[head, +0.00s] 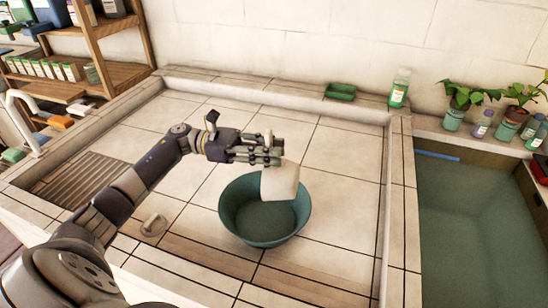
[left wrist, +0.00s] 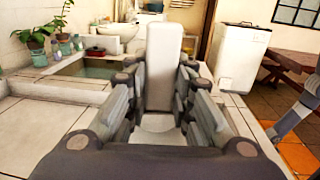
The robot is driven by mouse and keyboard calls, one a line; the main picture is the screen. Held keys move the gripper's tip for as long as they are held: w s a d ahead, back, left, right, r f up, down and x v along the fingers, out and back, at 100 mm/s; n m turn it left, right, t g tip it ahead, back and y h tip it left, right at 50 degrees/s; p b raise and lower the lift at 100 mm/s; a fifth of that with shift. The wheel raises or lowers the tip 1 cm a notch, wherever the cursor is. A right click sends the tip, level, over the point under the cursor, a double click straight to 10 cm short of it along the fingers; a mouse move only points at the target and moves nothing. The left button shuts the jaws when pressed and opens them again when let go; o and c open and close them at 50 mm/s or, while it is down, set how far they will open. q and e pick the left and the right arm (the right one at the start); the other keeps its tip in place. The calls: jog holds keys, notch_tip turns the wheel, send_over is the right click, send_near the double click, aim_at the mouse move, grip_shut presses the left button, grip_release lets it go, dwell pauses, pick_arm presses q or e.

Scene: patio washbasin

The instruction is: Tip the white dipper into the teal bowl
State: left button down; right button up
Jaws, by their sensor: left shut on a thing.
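The white dipper (head: 280,183) is held by my left gripper (head: 270,152) in the head view. Its pale body overlaps the back right rim of the teal bowl (head: 232,218) in the picture and seems to be above it. The bowl stands upright on the tiles, and I see no clear contents in it. My left gripper is shut on the dipper. In the left wrist view the dipper's long white handle (left wrist: 163,60) stands between the fingers (left wrist: 160,105). The dipper's opening and exact tilt cannot be made out. My right gripper is not in view.
A raised tiled ledge surrounds the basin floor. A green soap dish (head: 340,92) and a green bottle (head: 399,88) stand on the back ledge. A water-filled trough (head: 470,220) lies at right, with potted plants (head: 465,97) behind. A small drain piece (head: 154,225) lies left of the bowl.

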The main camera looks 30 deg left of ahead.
pick_arm(q)
jog(key=shift+s+a+f+t+h+b, duration=0.2)
jog(key=shift+a+h+b, duration=0.4)
jog(key=shift+b, duration=0.7)
jog(key=shift+s+a+f+t+h+b, duration=0.1)
jog(key=shift+s+a+t+h+b, duration=0.25)
jog(key=shift+a+b, duration=0.65)
jog(key=shift+w+d+b, duration=0.1)
jog(key=shift+d+b, duration=0.2)
jog(key=shift+b, duration=0.05)
jog(key=shift+r, duration=0.1)
notch_tip(320, 180, up, 9)
jog(key=g+y+p, duration=0.7)
jog(key=y+p, duration=1.2)
jog(key=p, duration=0.7)
